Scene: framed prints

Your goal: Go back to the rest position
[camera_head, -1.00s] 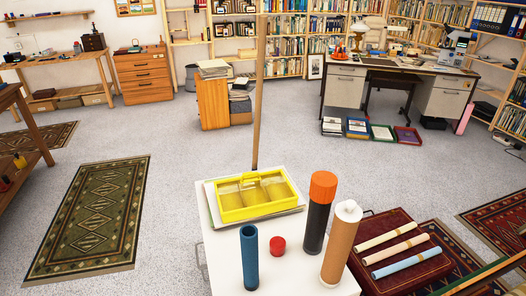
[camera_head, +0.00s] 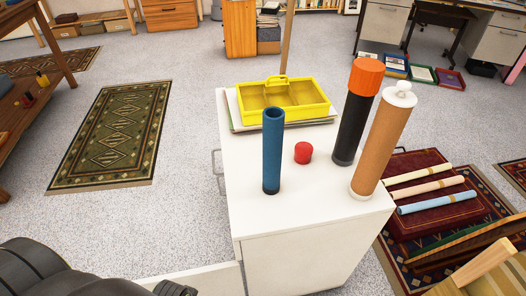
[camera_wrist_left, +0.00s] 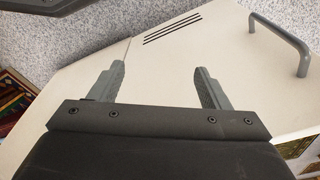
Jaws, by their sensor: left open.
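My left gripper (camera_wrist_left: 158,85) is open and empty in the left wrist view, its two grey fingers apart in front of a pale cabinet face (camera_wrist_left: 160,60) with a grey handle (camera_wrist_left: 282,40). In the head view a dark part of my left arm shows at the lower left; its fingertips are not clear there. My right gripper is not in view. On the white cabinet (camera_head: 310,215) stand a blue tube (camera_head: 272,155), a red cap (camera_head: 303,152), a black tube with an orange cap (camera_head: 357,110) and a brown tube with a white cap (camera_head: 383,140).
A yellow caddy (camera_head: 283,100) sits on papers at the back of the cabinet. A dark red case (camera_head: 430,215) with several rolled tubes lies at right. A wooden piece (camera_head: 485,262) is at the lower right. Open floor with a green rug (camera_head: 115,130) lies left.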

